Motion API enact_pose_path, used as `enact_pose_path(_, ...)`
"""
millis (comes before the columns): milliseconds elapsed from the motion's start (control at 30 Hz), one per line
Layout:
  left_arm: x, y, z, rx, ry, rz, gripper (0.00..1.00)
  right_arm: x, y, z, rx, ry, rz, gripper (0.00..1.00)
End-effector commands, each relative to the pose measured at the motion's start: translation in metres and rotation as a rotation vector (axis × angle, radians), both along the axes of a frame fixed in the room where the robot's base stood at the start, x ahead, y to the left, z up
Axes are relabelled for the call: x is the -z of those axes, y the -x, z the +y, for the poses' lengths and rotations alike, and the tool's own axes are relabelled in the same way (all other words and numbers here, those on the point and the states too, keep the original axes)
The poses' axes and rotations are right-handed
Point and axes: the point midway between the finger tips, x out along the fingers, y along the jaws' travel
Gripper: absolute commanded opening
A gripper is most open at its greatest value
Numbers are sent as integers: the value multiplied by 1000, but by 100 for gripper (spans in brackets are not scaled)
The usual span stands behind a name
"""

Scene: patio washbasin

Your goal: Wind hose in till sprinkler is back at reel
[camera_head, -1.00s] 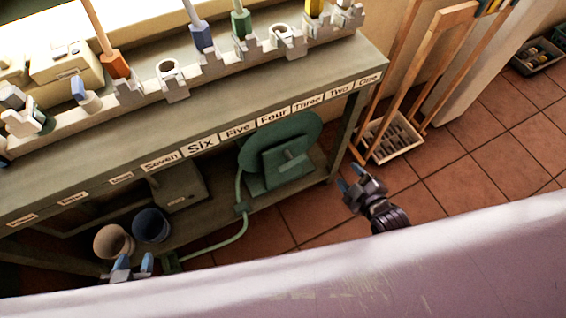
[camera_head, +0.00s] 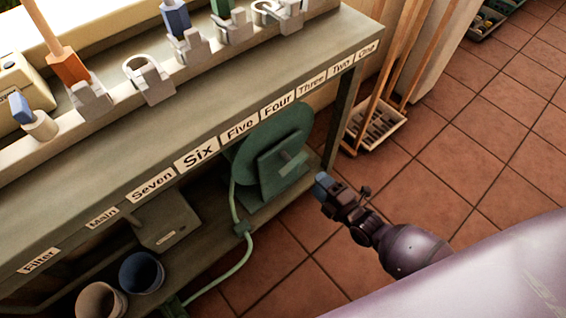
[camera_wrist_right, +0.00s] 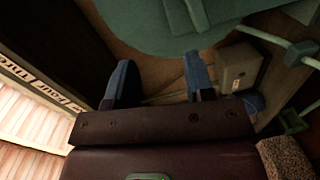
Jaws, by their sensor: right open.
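The green hose reel (camera_head: 272,155) stands on the lower shelf under the bench, with a square green plate and a pale bar (camera_head: 292,163) at its front. My left gripper is not in view.
The bench (camera_head: 190,125) has labels along its front edge and holders with tools on top. A blue pot (camera_head: 141,272) and a tan pot (camera_head: 101,301) stand at lower left. A crate (camera_head: 375,128) with long wooden handles stands right of the bench. Tiled floor there is open.

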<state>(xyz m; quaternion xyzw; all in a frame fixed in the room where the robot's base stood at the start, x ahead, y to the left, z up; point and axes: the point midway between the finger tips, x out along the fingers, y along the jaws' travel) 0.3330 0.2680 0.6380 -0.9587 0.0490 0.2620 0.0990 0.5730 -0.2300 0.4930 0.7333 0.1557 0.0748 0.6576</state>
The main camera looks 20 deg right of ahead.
Motion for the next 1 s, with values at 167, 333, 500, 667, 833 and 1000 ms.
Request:
enact_pose_path(167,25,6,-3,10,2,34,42,58,-15,0,-29,182,-100,49)
enact_pose_path(333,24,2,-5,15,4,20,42,66,-32,0,-33,280,-185,49)
enact_pose_path(500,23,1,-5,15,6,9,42,63,-43,2,-32,304,-209,49)
enact_pose_path(667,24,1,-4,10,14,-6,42,64,-62,8,-31,302,-209,49)
enact_pose_path(833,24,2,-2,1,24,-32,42,65,-89,19,-33,301,-206,49)
enact_pose_path(1000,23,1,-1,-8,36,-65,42,65,-113,28,-33,301,-206,49)
